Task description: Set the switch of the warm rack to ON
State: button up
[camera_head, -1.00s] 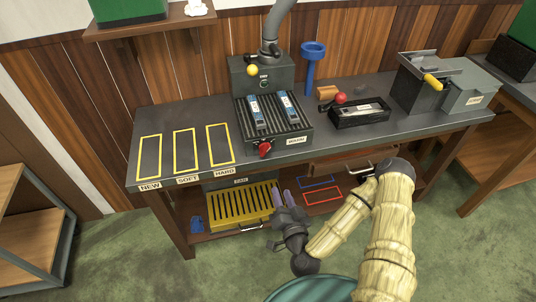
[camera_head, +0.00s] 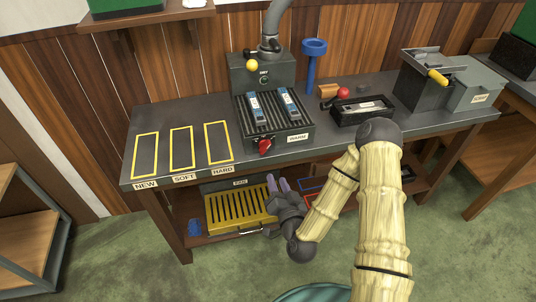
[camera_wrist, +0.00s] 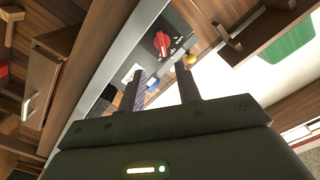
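The warm rack (camera_head: 307,125) is a black ribbed rack on the workbench, with a white WARM label on its front. Its switch, a red knob (camera_head: 265,146), sits at the front left corner. The red knob also shows in the wrist view (camera_wrist: 162,43), beyond my fingers; its setting is too small to read. Two blue and white packets (camera_head: 256,107) (camera_head: 289,103) lie on the rack. My gripper (camera_head: 278,184) is open and empty, below the bench top's front edge and below the knob, apart from it. Its two fingers stand apart in the wrist view (camera_wrist: 163,86).
A grey box with a yellow ball knob (camera_head: 252,64) stands behind the rack. A black tray (camera_head: 347,120) with a red ball is to its right. Yellow outlined slots (camera_head: 182,149) lie left. A yellow slotted tray (camera_head: 232,206) is on the lower shelf.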

aim_at(267, 149)
jog(key=x, duration=0.8)
jog(key=r+x, duration=0.1)
jog(key=x, duration=0.3)
jog(key=shift+w+p, duration=0.35)
jog(key=shift+w, duration=0.1)
jog(key=shift+f, duration=0.1)
grip_shut()
